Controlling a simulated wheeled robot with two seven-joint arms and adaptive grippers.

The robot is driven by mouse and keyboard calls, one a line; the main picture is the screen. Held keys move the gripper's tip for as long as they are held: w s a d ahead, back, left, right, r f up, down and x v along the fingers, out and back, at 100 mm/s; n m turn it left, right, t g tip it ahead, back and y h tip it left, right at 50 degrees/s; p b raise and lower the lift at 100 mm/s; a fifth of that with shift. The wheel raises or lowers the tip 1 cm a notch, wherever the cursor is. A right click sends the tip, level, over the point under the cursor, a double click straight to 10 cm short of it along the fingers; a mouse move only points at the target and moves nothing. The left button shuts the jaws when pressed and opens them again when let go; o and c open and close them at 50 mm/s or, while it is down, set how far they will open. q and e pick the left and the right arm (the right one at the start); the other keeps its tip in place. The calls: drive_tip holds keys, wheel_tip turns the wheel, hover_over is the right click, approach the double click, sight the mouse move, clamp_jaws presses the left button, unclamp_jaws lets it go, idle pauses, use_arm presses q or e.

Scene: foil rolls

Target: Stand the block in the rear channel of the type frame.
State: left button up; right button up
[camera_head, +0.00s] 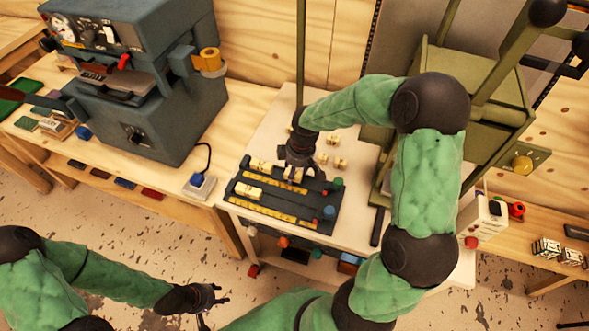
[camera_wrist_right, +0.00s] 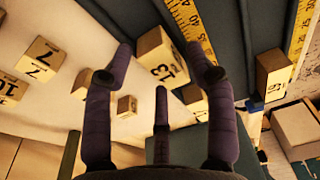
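The dark type frame (camera_head: 328,212) lies on the white table, with yellow rulers along its channels. My right gripper (camera_head: 297,168) hangs over the rear part of the frame, pointing down. In the right wrist view, a pale wooden block (camera_wrist_right: 158,58) marked 13 is between and just beyond the spread fingertips of the right gripper (camera_wrist_right: 165,75). It is beside a ruler (camera_wrist_right: 192,30). The wrist view does not clearly show finger contact or how far the block sits in the channel. My left gripper (camera_head: 212,296) is open and empty, away from the table at lower left.
Several loose number blocks (camera_head: 340,163) lie on the white table behind the frame. Another block (camera_head: 248,190) is at the frame's left part. A green knob (camera_head: 336,184) and a blue knob (camera_head: 328,212) are at its right end. A green press (camera_head: 432,85) stands close on the right.

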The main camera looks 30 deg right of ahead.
sight(300, 174)
wheel_tip(300, 174, up, 12)
drive_tip(key=s+d+p, duration=0.1)
drive_tip(key=p, duration=0.3)
drive_tip(key=shift+s, duration=0.15)
idle(2.3)
